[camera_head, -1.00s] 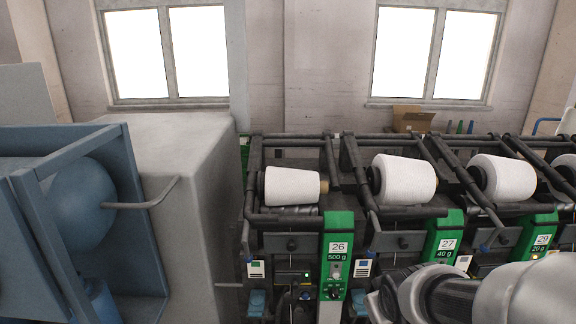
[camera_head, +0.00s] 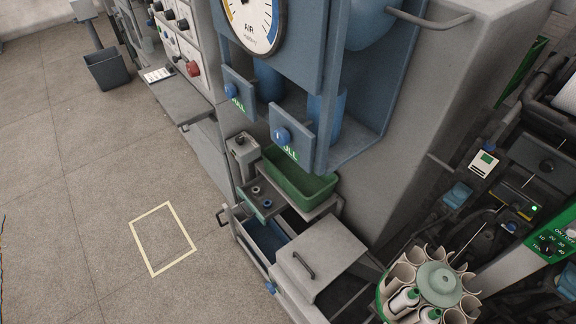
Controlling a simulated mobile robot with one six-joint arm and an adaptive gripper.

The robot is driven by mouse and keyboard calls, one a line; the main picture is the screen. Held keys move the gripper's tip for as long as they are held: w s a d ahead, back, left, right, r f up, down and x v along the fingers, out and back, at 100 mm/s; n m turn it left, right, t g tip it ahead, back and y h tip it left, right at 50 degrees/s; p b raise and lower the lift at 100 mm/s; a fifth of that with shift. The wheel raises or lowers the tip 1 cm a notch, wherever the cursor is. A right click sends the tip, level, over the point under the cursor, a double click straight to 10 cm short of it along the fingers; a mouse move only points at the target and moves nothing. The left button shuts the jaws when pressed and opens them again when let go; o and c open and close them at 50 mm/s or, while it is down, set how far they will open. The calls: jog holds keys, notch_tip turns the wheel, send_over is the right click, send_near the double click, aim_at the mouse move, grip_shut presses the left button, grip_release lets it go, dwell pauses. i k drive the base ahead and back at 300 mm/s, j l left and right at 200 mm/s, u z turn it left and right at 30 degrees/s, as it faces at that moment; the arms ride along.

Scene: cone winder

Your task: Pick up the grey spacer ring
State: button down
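Two small ring-like pieces lie in a small green tray (camera_head: 248,205) on a ledge at the middle of the head view. One (camera_head: 256,190) is farther back and the other (camera_head: 267,203) is nearer. Both look greyish, and they are too small to tell which is the grey spacer ring. My gripper is not in view.
A larger green bin (camera_head: 301,184) stands right of the small tray, under a blue housing (camera_head: 330,145) with blue knobs. Below are an open blue-lined drawer (camera_head: 262,238) and a grey handled lid (camera_head: 322,258). A bobbin carousel (camera_head: 438,278) stands lower right. Floor at left is mostly clear.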

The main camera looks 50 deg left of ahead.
aim_at(256, 188)
jog(key=u, duration=2.2)
jog(key=i+j+z, duration=0.1)
jog(key=z, duration=0.25)
jog(key=j+z, duration=0.2)
jog(key=z, duration=0.15)
jog(key=i+j+z, duration=0.15)
jog(key=z, duration=0.2)
jog(key=i+j+z, duration=0.25)
jog(key=j, duration=0.95)
jog(key=j+z, duration=0.25)
jog(key=j, duration=0.9)
jog(key=i, duration=0.45)
